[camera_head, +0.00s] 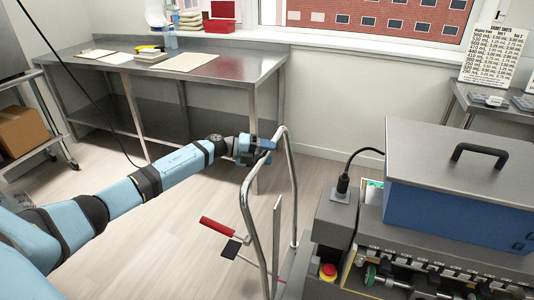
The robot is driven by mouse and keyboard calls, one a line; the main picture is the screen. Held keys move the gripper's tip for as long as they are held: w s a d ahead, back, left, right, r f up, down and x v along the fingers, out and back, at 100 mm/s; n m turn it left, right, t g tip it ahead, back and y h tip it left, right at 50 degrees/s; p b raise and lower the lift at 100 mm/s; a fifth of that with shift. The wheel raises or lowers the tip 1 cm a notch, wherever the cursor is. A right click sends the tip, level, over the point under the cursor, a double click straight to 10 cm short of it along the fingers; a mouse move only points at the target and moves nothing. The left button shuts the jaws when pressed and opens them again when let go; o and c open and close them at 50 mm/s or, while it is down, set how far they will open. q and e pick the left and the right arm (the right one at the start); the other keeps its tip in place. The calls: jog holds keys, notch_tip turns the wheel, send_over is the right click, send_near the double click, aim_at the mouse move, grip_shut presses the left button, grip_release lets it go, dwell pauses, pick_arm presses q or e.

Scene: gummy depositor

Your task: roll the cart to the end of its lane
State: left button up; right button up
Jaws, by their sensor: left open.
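The cart shows by its bent metal push handle (247,205), which rises at the middle of the head view beside the grey machine. Its deck is mostly hidden below the picture and behind the machine. My left arm reaches in from the left, and my left gripper (265,146) is at the top of the handle. The gripper is open, with its fingers close to the bar; I cannot tell whether they touch it. My right gripper is not in view.
The depositor machine with a grey lid (455,160) and a red stop button (328,271) stands at the right. A steel table (235,68) stands behind the handle. A rack with a cardboard box (20,130) is at the left.

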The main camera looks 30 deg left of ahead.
pick_arm(q)
jog(key=shift+c, duration=0.3)
grip_shut()
jog(key=shift+d, duration=0.2)
